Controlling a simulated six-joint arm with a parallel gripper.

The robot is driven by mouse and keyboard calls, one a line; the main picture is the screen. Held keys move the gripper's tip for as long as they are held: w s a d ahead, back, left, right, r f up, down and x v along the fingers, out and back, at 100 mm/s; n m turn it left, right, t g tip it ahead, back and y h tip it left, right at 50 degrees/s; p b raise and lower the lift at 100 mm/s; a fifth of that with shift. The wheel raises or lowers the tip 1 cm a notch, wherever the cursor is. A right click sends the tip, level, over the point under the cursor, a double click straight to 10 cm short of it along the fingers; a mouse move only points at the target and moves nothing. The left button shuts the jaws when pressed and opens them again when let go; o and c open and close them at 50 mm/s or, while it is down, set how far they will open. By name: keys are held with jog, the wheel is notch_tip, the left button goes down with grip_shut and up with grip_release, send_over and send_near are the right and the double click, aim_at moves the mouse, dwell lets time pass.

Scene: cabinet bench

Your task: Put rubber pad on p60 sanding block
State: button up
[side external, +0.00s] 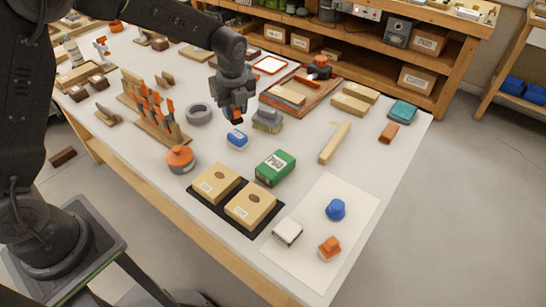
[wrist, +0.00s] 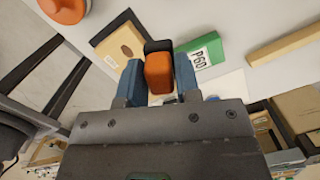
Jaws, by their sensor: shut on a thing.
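The p60 sanding block is the green block with a white label (side external: 275,167), lying flat on the bench; its P60 lettering shows in the wrist view (wrist: 201,58). My gripper (side external: 237,115) is above the bench, behind and left of the green block. In the wrist view, its two blue-grey fingers (wrist: 158,80) are shut on an orange block with a dark end (wrist: 158,72), which I take to be the rubber pad. The pad is held apart from the green block. Its underside is hidden.
A blue labelled block (side external: 237,138) lies just below my gripper. Two tan blocks (side external: 251,205) sit on a black mat. An orange round tool (side external: 180,159) stands left. A white sheet (side external: 305,267) bears blue and orange items. A wood strip (side external: 335,143) lies right of the green block.

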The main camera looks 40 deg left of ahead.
jog(key=w+d+f, duration=0.1)
jog(key=d+f, duration=0.1)
jog(key=d, duration=0.1)
jog(key=d+f, duration=0.2)
jog(key=d, duration=0.2)
jog(key=w+d+f, duration=0.1)
jog(key=d+f, duration=0.1)
jog(key=d, duration=0.2)
jog(key=shift+w+f, duration=0.3)
jog(key=shift+f, duration=2.05)
jog(key=o, duration=0.9)
jog(key=shift+f, duration=0.15)
